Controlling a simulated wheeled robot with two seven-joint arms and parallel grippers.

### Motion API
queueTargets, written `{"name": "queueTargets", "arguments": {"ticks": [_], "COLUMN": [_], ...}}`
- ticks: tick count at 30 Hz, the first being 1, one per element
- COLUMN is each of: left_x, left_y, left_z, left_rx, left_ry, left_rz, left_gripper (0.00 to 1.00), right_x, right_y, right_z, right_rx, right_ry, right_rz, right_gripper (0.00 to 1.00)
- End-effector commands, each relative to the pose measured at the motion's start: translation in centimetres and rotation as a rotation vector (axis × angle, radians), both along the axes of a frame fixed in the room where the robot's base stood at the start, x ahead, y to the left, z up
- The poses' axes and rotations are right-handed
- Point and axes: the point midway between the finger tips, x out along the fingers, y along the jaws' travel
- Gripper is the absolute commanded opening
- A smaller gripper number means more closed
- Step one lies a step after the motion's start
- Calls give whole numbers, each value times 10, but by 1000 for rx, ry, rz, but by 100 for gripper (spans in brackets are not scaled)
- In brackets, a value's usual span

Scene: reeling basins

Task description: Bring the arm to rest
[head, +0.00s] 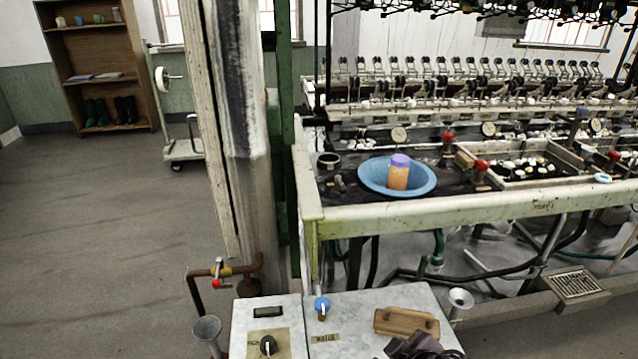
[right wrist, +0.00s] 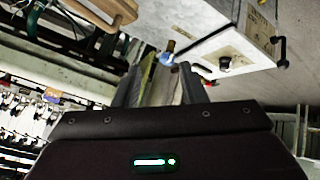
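My right gripper (right wrist: 160,72) shows in the right wrist view. Its two grey fingers stand apart, and I see nothing held between them. In the head view, a dark part of what looks like my right arm (head: 418,347) shows at the bottom edge, over the front of the marble-topped counter (head: 365,305). The fingers cannot be made out there. My left gripper is in neither view.
Behind stands the reeling bench (head: 430,212) with a blue basin (head: 366,180) holding an orange, purple-topped container (head: 398,174). Floor at left is clear.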

Motion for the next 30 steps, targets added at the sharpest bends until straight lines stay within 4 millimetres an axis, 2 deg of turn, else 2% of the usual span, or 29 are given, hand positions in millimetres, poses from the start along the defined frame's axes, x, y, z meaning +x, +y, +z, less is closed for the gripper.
{"name": "queueTargets", "arguments": {"ticks": [6, 15, 23, 26, 30], "left_x": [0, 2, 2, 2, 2], "left_y": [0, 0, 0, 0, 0], "left_z": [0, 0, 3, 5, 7], "left_rx": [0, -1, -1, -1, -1], "left_ry": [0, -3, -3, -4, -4], "left_rz": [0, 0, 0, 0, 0], "left_gripper": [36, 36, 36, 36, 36], "right_x": [-48, -124, -108, -105, -104], "right_y": [-32, -62, -60, -59, -59], "right_z": [-9, -21, -83, -111, -158], "right_rx": [54, 129, 113, 110, 103], "right_ry": [189, 476, 496, 506, 524], "right_rz": [-288, -562, -557, -556, -555], "right_gripper": [38, 38, 38, 38, 38]}}
